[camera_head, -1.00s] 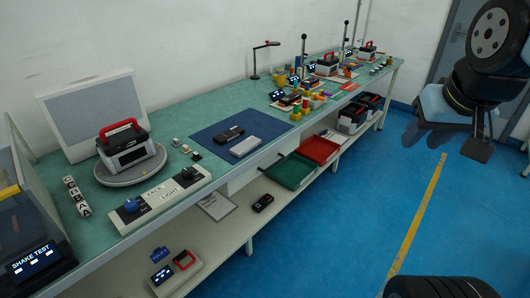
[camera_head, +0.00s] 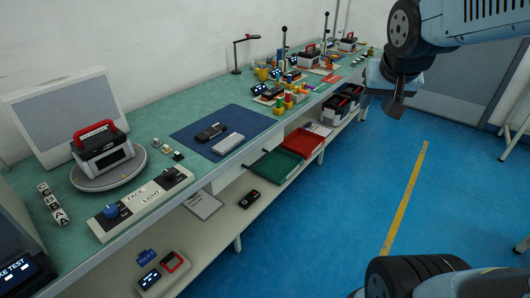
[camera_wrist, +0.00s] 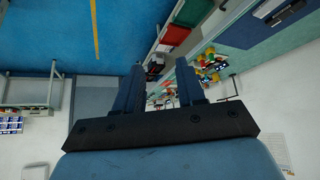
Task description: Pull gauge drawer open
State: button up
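A white drawer-like box (camera_head: 232,172) hangs under the front edge of the green-topped bench, below the blue mat. A small dark handle shows near its right end. I cannot read any label on it, and it looks shut. My gripper (camera_head: 381,101) is at the upper right in the head view, over the floor and well apart from the drawer. In the wrist view my gripper (camera_wrist: 160,82) shows two dark fingers spread apart with nothing between them. It is open and empty.
The blue mat (camera_head: 222,132) holds a dark and a pale device. A green tray (camera_head: 276,166) and a red tray (camera_head: 303,144) sit on the lower shelf, right of the drawer. Blue floor (camera_head: 330,210) in front of the bench is clear.

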jog(key=w+f+m+t, duration=0.1)
jog(key=w+f, duration=0.2)
jog(key=w, duration=0.4)
jog(key=w+f+t+y, duration=0.1)
jog(key=w+f, duration=0.2)
jog(key=w, duration=0.4)
jog(key=w+f+m+t, duration=0.1)
jog(key=w+f, duration=0.2)
jog(key=w, duration=0.4)
jog(key=w+a+f+y, duration=0.35)
jog(key=w+f, duration=0.25)
jog(key=f, duration=0.3)
jog(key=a+f+m+y, duration=0.2)
jog(key=a+f+y, duration=0.3)
jog(key=f, duration=0.7)
jog(key=a+f+m+y, duration=0.2)
jog(key=a+f+y, duration=0.3)
jog(key=f, duration=0.8)
jog(key=w+a+f, duration=0.1)
jog(key=w+a, duration=0.2)
jog(key=a, duration=0.3)
jog(key=w+a+f+h, duration=0.1)
jog(key=w+a, duration=0.3)
jog(key=a, duration=0.1)
jog(key=shift+w+a+f, duration=0.2)
jog(key=shift+a, duration=0.2)
jog(key=shift+c, duration=0.4)
grip_shut()
